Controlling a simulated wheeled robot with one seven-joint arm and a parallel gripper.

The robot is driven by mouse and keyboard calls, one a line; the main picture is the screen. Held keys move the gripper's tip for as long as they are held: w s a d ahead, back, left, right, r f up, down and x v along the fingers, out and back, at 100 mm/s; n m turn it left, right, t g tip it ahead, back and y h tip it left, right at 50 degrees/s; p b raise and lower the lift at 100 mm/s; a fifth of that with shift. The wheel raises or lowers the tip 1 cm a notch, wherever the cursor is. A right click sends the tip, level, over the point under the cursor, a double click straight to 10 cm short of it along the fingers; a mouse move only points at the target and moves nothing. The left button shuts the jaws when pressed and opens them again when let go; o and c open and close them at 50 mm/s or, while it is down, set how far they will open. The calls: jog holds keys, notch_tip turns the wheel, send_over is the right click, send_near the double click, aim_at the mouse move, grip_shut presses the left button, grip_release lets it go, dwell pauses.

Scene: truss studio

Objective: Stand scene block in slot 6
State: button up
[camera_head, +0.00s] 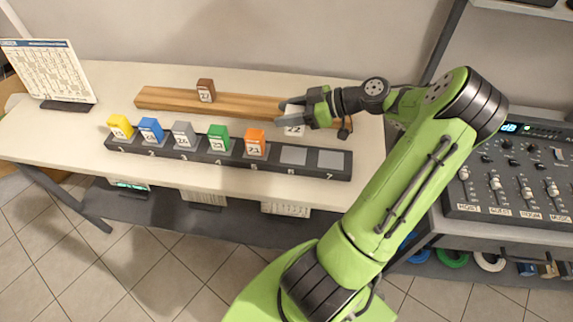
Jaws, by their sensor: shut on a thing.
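My gripper (291,107) is shut on a pale block (294,130) whose front label seems to read 22. The block hangs upright above and behind the rack, near the wooden board's front edge; its upper part is hidden by the fingers. The dark slotted rack (267,167) lies along the table. Slot 6 (293,156) is empty, with a light grey floor, and lies just in front of the held block in the picture. Slot 7 (330,159) is empty too. Slots 1 to 5 hold a yellow, blue, grey, green and orange block (255,142), left to right.
A brown block (206,89) stands on the wooden board (165,98) behind the rack. A printed sheet on a stand (50,70) is at the table's left end. An audio mixer (515,180) is at the right. The white table (75,140) is clear at the front left.

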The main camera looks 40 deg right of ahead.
notch_tip(320, 180, down, 10)
jog(key=shift+w+f+b, duration=0.1)
jog(key=shift+b, duration=0.7)
jog(key=shift+f+b, duration=0.15)
jog(key=shift+b, duration=0.15)
jog(key=o, duration=1.1)
